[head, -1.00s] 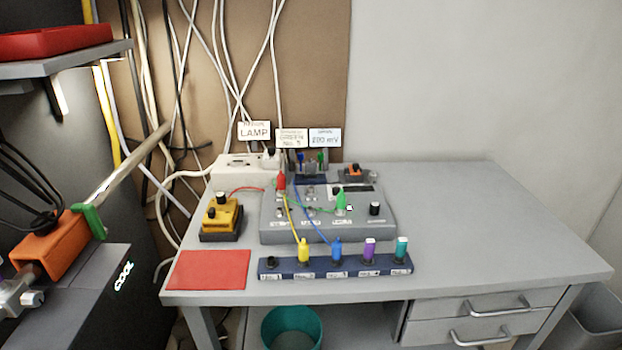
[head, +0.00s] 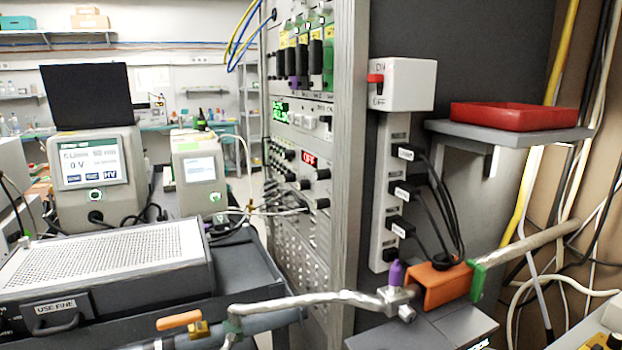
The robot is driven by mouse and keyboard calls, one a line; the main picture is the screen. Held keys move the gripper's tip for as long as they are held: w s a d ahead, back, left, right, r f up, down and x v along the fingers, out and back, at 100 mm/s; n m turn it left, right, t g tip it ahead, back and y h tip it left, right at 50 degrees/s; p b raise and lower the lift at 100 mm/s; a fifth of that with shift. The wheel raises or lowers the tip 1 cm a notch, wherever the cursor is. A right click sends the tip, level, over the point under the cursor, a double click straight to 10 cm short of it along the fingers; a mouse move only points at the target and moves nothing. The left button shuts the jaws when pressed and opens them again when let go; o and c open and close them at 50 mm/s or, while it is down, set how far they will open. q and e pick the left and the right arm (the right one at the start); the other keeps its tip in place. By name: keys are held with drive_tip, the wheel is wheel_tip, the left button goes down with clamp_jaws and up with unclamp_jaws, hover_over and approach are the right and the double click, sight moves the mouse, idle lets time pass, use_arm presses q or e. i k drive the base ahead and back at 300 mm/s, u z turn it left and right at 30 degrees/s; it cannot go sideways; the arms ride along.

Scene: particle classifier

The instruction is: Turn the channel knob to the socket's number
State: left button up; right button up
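An upright white power strip (head: 391,190) is fixed to the dark side of an equipment rack. Several black plugs with small white labels sit in its sockets; the label text is too small to read. The rack front (head: 305,130) stands left of it, seen at a slant, with modules carrying several black knobs (head: 305,184) and lit green and red displays. I cannot tell which knob, if any, is the channel knob. Neither of my grippers is in view.
A white ON/OFF box (head: 405,85) with a red switch tops the strip. A red tray (head: 513,117) lies on a grey shelf at right. A pipe (head: 300,302) with an orange bracket (head: 440,284) crosses the front. A perforated metal-topped unit (head: 110,255) stands at left.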

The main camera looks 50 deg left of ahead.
sight(303, 185)
drive_tip(key=u, duration=1.45)
drive_tip(key=k, duration=0.15)
drive_tip(key=z, duration=0.05)
